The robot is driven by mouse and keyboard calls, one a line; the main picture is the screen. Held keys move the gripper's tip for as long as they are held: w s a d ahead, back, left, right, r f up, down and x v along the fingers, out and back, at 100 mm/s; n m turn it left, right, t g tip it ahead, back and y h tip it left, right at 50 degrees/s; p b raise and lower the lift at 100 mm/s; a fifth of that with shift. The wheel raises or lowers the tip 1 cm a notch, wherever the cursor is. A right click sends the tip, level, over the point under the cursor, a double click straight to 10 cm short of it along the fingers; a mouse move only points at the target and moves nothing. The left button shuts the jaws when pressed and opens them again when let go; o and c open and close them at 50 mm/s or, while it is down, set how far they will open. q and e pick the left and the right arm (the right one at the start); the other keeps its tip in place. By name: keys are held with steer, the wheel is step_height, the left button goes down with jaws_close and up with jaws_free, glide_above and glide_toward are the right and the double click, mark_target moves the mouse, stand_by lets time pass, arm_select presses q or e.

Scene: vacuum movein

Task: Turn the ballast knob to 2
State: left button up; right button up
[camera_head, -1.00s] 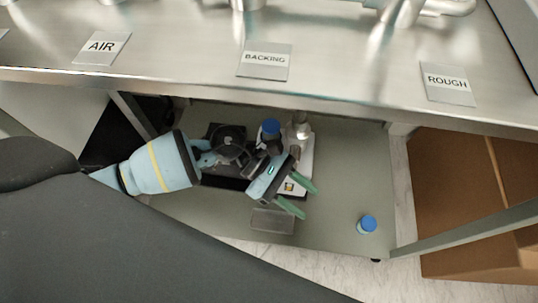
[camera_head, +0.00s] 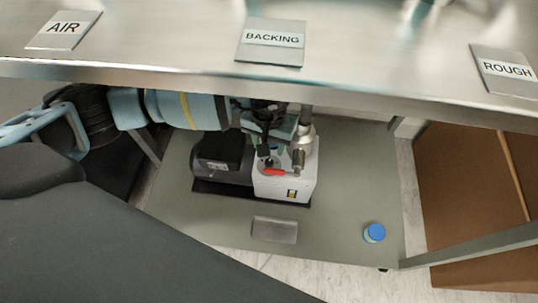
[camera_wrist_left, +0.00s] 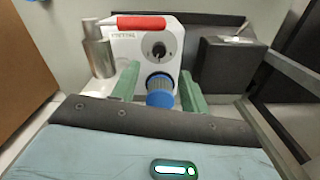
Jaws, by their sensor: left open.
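The white vacuum pump (camera_head: 300,183) stands on the shelf under the bench. In the left wrist view its white face (camera_wrist_left: 122,44) carries a dark round knob (camera_wrist_left: 158,50) with a light pointer mark, and small marks around it that I cannot read. My left gripper (camera_wrist_left: 159,86) is open, its two green fingers facing this face. A blue ribbed cap (camera_wrist_left: 160,92) shows between the fingers, in front of and below the knob in the picture; I cannot tell if they touch it. In the head view my left gripper (camera_head: 277,147) is over the pump top, partly hidden by my wrist.
A red handle (camera_head: 275,171) and a metal fitting (camera_head: 298,160) are on the pump, near the gripper. The black motor block (camera_head: 222,150) is beside it. The bench edge (camera_head: 330,98) overhangs the arm.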

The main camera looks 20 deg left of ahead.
mark_target(269, 161)
arm_select(q)
steer(key=shift+f+b, duration=1.3)
steer(key=shift+f, duration=2.65)
arm_select(e)
steer(key=f, duration=0.2)
steer(key=shift+s+f, duration=0.25)
steer(key=shift+f, duration=0.15)
arm_select(q)
steer(key=shift+c, duration=0.5)
jaws_close()
